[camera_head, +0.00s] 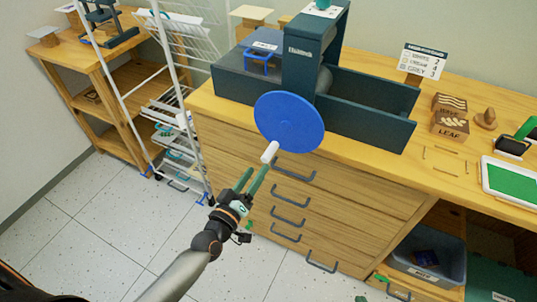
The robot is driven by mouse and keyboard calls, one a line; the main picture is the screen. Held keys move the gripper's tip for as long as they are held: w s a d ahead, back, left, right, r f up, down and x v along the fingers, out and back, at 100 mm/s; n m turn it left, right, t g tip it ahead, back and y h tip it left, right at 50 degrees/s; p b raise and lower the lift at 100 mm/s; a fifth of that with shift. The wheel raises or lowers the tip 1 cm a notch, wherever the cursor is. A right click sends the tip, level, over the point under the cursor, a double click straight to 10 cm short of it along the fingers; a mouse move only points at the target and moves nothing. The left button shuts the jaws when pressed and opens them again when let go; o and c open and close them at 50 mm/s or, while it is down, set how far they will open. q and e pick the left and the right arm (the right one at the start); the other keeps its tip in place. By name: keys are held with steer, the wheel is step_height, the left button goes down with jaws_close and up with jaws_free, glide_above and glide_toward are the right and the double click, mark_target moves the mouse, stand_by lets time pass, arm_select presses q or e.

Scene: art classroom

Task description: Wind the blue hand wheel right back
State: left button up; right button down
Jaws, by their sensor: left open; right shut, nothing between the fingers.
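The blue hand wheel (289,121) is a round disc on the near side of a dark teal press (303,62) on the wooden counter. Its white handle (270,152) sticks out at the wheel's lower left. My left gripper (258,172) has green fingers and is open just below the handle, with its fingertips pointing up at it. I cannot tell whether one fingertip touches the handle. Nothing shows between the fingers. The roller (324,80) is partly hidden behind the wheel and frame. My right gripper is not in view.
Drawers with dark handles (290,200) lie below the wheel. A white wire drying rack (175,105) stands to the left. Stamp blocks (450,124), a price sign (424,61) and a green-topped tray (512,182) are on the counter to the right. The floor at left is clear.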

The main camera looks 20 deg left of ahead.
mark_target(264, 160)
arm_select(q)
steer(key=w, duration=0.5)
steer(key=w+d+b, duration=0.1)
steer(key=w, duration=0.2)
steer(key=shift+d, duration=0.1)
steer(key=shift+c, duration=0.3)
jaws_close()
steer(key=shift+f, duration=0.1)
stand_by(0.8)
